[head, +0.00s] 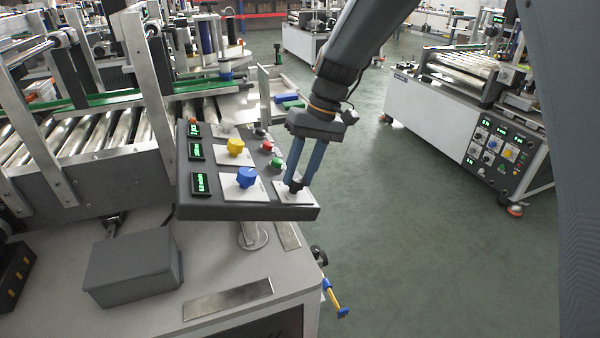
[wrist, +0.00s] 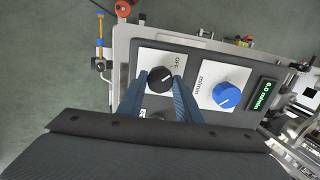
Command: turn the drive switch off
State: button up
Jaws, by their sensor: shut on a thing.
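The drive switch is a black knob (wrist: 160,79) on a white plate at the near right corner of the grey control panel (head: 245,211). In the wrist view it sits between my two blue fingers, with the word OFF printed beside it. A short white mark on the knob slants toward the upper right, on the OFF side. My gripper (head: 298,184) reaches down onto the switch and is shut on it; its fingers partly hide the knob in the head view.
A blue knob (head: 246,178) sits beside the switch, with a yellow knob (head: 235,146) behind it. The nearest green display (wrist: 264,95) reads 0.0 m/min. A grey box (head: 133,267) lies on the machine's top.

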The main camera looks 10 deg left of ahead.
jog(key=o, duration=1)
jog(key=shift+o, duration=0.2)
jog(key=b+v, duration=0.1)
jog(key=v, duration=0.6)
jog(key=shift+r, duration=0.35)
jog(key=shift+d, duration=0.25)
